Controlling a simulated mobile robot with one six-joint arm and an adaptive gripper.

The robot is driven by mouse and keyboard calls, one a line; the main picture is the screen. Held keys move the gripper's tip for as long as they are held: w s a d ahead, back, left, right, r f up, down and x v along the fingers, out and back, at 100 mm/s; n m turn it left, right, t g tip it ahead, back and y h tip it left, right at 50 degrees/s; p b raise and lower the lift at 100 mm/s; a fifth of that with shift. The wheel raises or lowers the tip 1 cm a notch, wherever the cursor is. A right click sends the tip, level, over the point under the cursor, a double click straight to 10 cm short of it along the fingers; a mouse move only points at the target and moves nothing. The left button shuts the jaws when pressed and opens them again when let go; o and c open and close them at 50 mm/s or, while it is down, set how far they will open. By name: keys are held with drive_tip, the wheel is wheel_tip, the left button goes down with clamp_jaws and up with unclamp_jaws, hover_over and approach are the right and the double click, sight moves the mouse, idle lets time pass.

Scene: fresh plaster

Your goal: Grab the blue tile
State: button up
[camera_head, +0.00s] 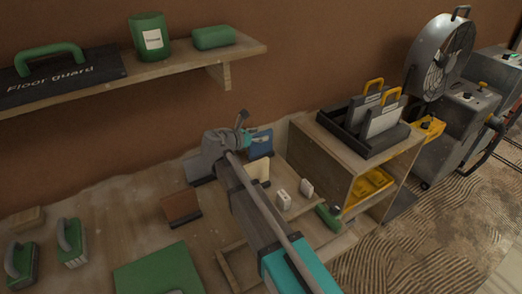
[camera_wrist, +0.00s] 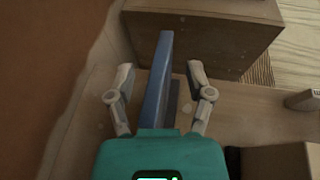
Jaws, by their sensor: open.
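The blue tile (camera_head: 260,143) stands upright on the bench near the wall, partly hidden by my gripper in the head view. In the wrist view the blue tile (camera_wrist: 157,85) appears edge-on, between the two fingers of my gripper (camera_wrist: 158,82). The fingers are open, with a gap on each side of the tile. A dark stand shows beside the tile's lower part. My gripper (camera_head: 246,128) is at the tile's left side in the head view.
A wooden cabinet (camera_head: 323,153) stands right of the tile, and its side (camera_wrist: 205,40) is close beyond it. A cream tile (camera_head: 257,170), brown tile (camera_head: 181,206) and white blocks (camera_head: 284,200) are nearby. A shelf (camera_head: 150,74) hangs on the wall at upper left.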

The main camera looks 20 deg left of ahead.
drive_tip(key=shift+w+d+f, duration=0.15)
drive_tip(key=shift+w+d, duration=0.1)
drive_tip(key=shift+w, duration=0.2)
clamp_jaws()
idle(0.4)
